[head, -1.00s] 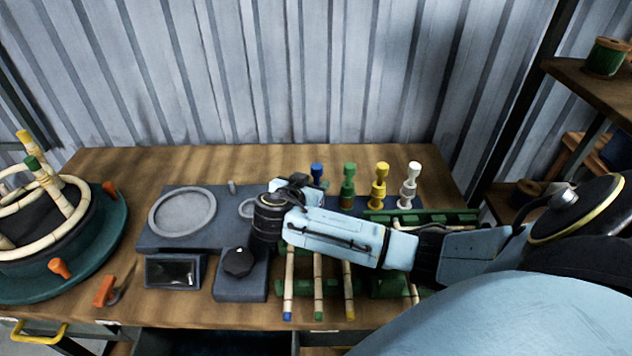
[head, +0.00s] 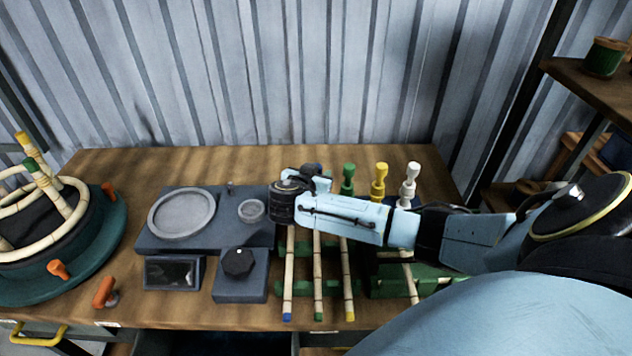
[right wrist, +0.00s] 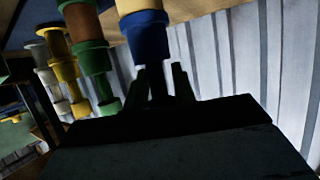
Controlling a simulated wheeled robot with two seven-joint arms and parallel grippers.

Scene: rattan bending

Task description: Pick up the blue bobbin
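The blue bobbin (right wrist: 148,40) stands close in front of my right gripper in the right wrist view. In the head view it is almost wholly hidden behind my right gripper (head: 318,182). The dark fingers (right wrist: 158,85) stand apart, one on each side of the bobbin's narrow shadowed neck. Contact between fingers and neck is too dark to make out. To the right stand the green bobbin (head: 348,178), the yellow bobbin (head: 380,181) and the white bobbin (head: 409,184); the green one also shows in the right wrist view (right wrist: 93,58). My left gripper is out of view.
A grey fixture with a round dish (head: 181,214) and a black knob (head: 238,262) lies left of my arm. Rattan sticks (head: 318,275) lie on a green rack (head: 385,284) below it. A teal round form (head: 100,250) stands far left. A corrugated wall (head: 250,80) rises behind.

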